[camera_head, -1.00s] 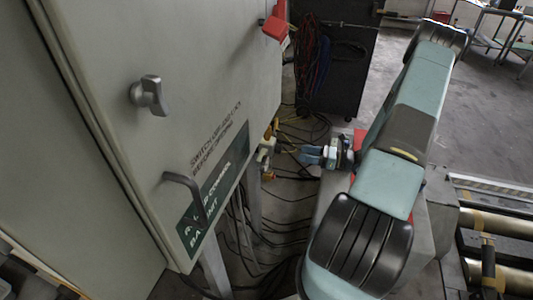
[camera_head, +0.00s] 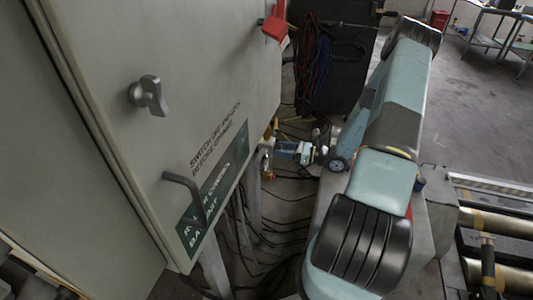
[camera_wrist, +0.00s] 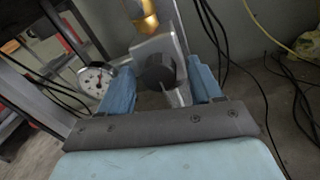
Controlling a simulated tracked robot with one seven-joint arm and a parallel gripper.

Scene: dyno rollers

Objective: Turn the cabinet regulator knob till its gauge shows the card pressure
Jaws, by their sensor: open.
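The grey cabinet (camera_head: 210,75) fills the left of the head view. In the wrist view a dark round knob (camera_wrist: 155,72), which looks like the regulator knob, sits in front of a light metal plate. A white-faced gauge (camera_wrist: 97,79) is to its left; its reading is too small to make out. My gripper (camera_wrist: 160,75) is open, with one blue finger on each side of the knob. I cannot tell whether either finger touches it. In the head view my gripper (camera_head: 284,149) is beside the cabinet's lower right edge. I see no pressure card.
A brass fitting (camera_wrist: 141,16) is above the knob. A cabinet handle (camera_head: 186,196) and a latch (camera_head: 149,95) stick out from the door. A red tag (camera_head: 275,28) hangs at its upper right. Loose cables (camera_head: 270,225) lie on the floor below. Metal rollers (camera_head: 503,281) are at the right.

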